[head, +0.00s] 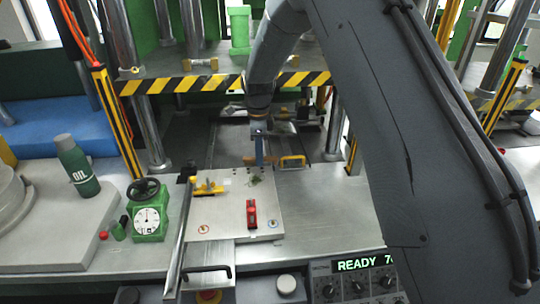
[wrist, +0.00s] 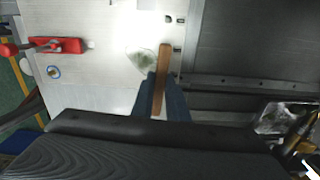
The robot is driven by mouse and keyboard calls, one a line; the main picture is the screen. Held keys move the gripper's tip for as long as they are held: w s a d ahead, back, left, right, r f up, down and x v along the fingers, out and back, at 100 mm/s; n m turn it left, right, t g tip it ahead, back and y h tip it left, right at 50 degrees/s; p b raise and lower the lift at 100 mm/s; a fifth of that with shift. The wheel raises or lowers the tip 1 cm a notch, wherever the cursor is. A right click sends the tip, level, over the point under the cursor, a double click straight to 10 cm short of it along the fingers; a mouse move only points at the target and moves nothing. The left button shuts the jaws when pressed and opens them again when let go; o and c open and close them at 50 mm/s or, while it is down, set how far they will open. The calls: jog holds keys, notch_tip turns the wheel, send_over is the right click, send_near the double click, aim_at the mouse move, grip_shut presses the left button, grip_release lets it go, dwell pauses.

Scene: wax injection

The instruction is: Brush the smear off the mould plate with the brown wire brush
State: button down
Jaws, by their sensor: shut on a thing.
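The mould plate (head: 225,225) is a pale flat plate on the metal bench in the head view, and it fills the upper left of the wrist view (wrist: 105,85). A small dark green smear (head: 255,180) lies near its far edge; in the wrist view it is a faint greenish patch (wrist: 139,61). My gripper (head: 259,160) is above the plate's far edge, just beyond the smear. Its blue fingers (wrist: 160,98) are shut on the brown wire brush (wrist: 163,65), which sits just right of the smear in the wrist view. The bristles are hidden, and contact with the plate cannot be told.
A yellow clamp (head: 207,187) and a red clamp (head: 251,214) stand on the plate. A yellow-framed tool (head: 293,162) lies right of my gripper. A green gauge box (head: 149,216) and oil bottle (head: 76,165) are left. A striped press beam (head: 215,83) crosses behind.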

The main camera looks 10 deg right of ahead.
jog(key=shift+d+r+p, duration=0.1)
jog(key=shift+r+p, duration=0.8)
jog(key=shift+r, duration=1.15)
